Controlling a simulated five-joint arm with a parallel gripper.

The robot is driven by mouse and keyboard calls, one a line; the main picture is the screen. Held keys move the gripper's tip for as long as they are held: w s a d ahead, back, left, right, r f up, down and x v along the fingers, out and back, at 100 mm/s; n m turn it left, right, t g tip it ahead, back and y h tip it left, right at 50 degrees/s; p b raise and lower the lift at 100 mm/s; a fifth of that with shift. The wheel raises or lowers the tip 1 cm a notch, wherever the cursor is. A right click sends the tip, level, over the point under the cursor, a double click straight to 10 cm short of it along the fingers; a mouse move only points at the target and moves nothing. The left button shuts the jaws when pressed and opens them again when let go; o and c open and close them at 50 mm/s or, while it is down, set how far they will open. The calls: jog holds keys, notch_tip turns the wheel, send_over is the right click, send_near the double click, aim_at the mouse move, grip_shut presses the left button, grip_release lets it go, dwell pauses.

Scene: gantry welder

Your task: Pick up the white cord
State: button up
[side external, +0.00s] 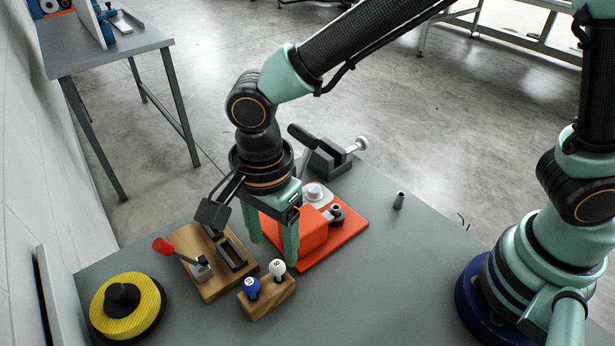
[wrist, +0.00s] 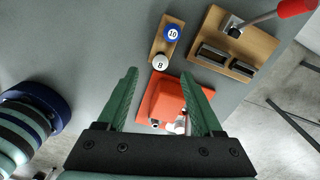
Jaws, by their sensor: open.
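I cannot make out a white cord in either view. My gripper (side external: 273,251) points down over the table, its two green fingers apart with nothing between them. In the wrist view the open fingers (wrist: 160,75) frame an orange-red block (wrist: 171,102) on a flat plate of the same colour. A white ball marked 8 (side external: 277,267) and a blue ball marked 10 (side external: 252,287) sit on a small wooden block (side external: 270,301) in front of the gripper. The white ball (wrist: 160,62) appears just beyond the fingertips in the wrist view.
A wooden base (side external: 215,287) carries a red-handled clamp (side external: 163,245) to the left. A yellow disc (side external: 128,310) lies at the front left. A dark vise-like tool (side external: 330,158) stands behind.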

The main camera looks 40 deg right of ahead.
aim_at(277, 263)
jog(key=shift+w+d+f, duration=0.1)
jog(key=shift+d+f, duration=0.05)
jog(key=shift+f, duration=3.85)
grip_shut()
